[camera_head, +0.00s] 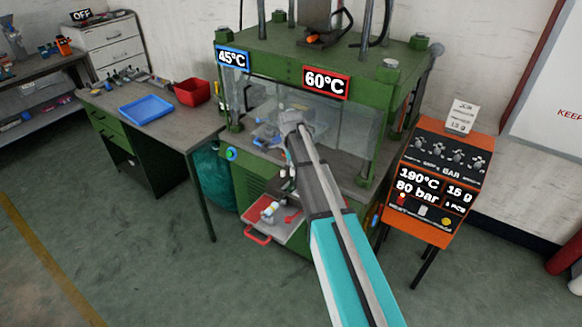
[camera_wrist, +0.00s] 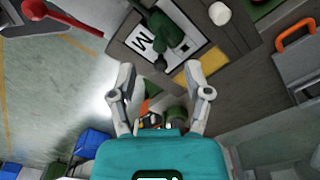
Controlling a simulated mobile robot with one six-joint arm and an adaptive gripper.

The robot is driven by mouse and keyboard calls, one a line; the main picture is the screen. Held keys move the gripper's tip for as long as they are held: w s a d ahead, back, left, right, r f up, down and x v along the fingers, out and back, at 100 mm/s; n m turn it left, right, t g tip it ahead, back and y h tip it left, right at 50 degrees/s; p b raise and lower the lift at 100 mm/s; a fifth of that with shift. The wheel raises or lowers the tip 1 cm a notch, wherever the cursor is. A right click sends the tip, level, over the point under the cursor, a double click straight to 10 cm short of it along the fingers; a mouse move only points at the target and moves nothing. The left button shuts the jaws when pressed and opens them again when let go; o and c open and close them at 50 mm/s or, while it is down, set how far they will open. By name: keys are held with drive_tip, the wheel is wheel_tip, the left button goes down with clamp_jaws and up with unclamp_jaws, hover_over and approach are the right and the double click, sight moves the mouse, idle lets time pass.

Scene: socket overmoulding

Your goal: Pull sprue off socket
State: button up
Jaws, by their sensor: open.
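My gripper (camera_wrist: 160,72) is open in the wrist view, its two grey fingers spread with nothing held between the tips. A dark green branched piece (camera_wrist: 167,35) lies just beyond the fingertips on a plate with a white card marked M (camera_wrist: 140,38). It may be the socket with its sprue, but I cannot tell the two parts apart. In the head view my arm reaches toward the front of the green press, and my gripper is hard to make out there. Small parts lie on a pull-out tray (camera_head: 254,238) with a red handle.
The green press (camera_head: 262,200) has a clear guard. An orange control unit (camera_head: 430,222) stands right of it. A blue tray (camera_head: 146,108) and a red bin (camera_head: 192,92) stand on the left bench. The wrist view shows a white cylinder (camera_wrist: 219,14) and an orange handle (camera_wrist: 296,36).

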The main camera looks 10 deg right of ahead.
sight(291, 178)
drive_tip(key=shift+f+b, duration=2.4)
drive_tip(key=shift+f, duration=0.3)
clamp_jaws()
drive_tip(key=shift+w, duration=0.1)
drive_tip(key=shift+r, duration=0.15)
drive_tip(key=shift+r+p, duration=2.9)
drive_tip(key=shift+p, duration=0.15)
